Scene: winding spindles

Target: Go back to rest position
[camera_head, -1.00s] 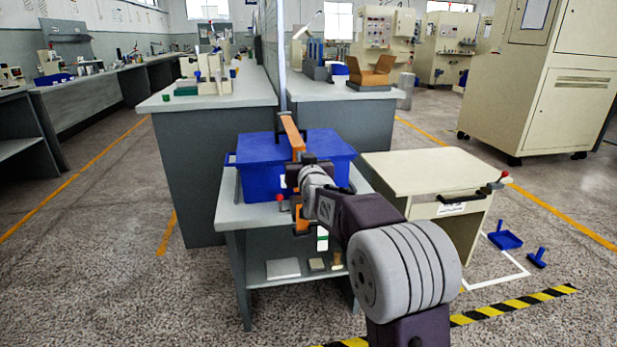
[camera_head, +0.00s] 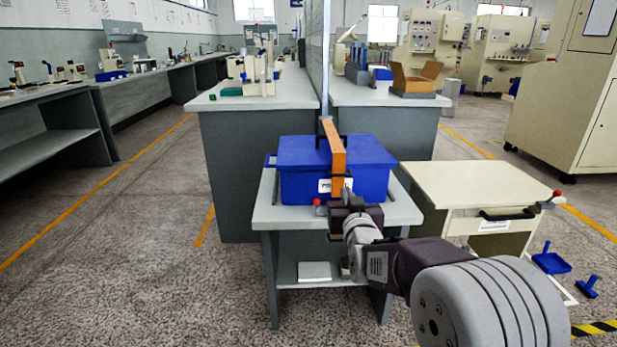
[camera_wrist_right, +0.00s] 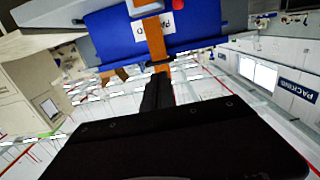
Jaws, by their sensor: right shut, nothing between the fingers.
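My right gripper (camera_head: 345,190) is at the front of a blue bin (camera_head: 300,185) in the head view, with my right arm reaching in from the lower right. Its black fingers (camera_wrist_right: 157,90) are together and empty in the right wrist view. The bar (camera_wrist_right: 154,40) and the bin (camera_wrist_right: 200,22) with a white label also show in the right wrist view. My left gripper is not in view.
The bin sits on a grey table (camera_head: 405,210) with a lower shelf. A cream cabinet (camera_head: 470,185) stands close on its right. Grey benches (camera_head: 250,100) stand behind. The floor at left (camera_head: 120,270) is clear.

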